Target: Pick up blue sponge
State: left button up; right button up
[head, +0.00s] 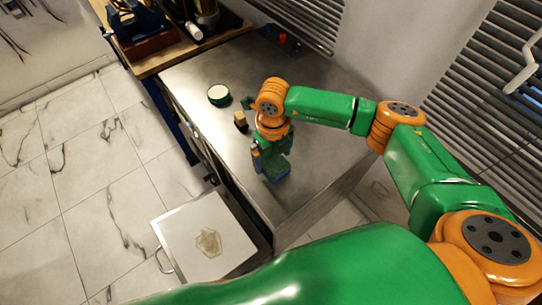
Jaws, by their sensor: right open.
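The blue sponge (281,178) lies on the metal worktop (310,190), near its front part. It is partly hidden by my right gripper (272,172), which points down over it. My right gripper is open, with its fingers right at the sponge; I cannot tell whether they touch it or stand around it. My left gripper is not in view.
A wooden bench with a blue vise (140,22) is at the back left. An open drawer (207,240) juts out below the worktop.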

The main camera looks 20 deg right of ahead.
jog(key=shift+w+f, duration=0.2)
jog(key=shift+f, duration=0.5)
jog(key=shift+s+r, duration=0.1)
jog(key=shift+s, duration=0.05)
jog(key=c, duration=0.9)
jog(key=shift+c, duration=1.3)
notch_tip(320, 180, up, 3)
jog(key=shift+b, duration=0.3)
jog(key=w+a+r+b, duration=0.3)
jog(key=w+a+r, duration=0.2)
jog(key=a+r, duration=0.5)
jog(key=a, duration=0.3)
jog(key=shift+w, duration=0.15)
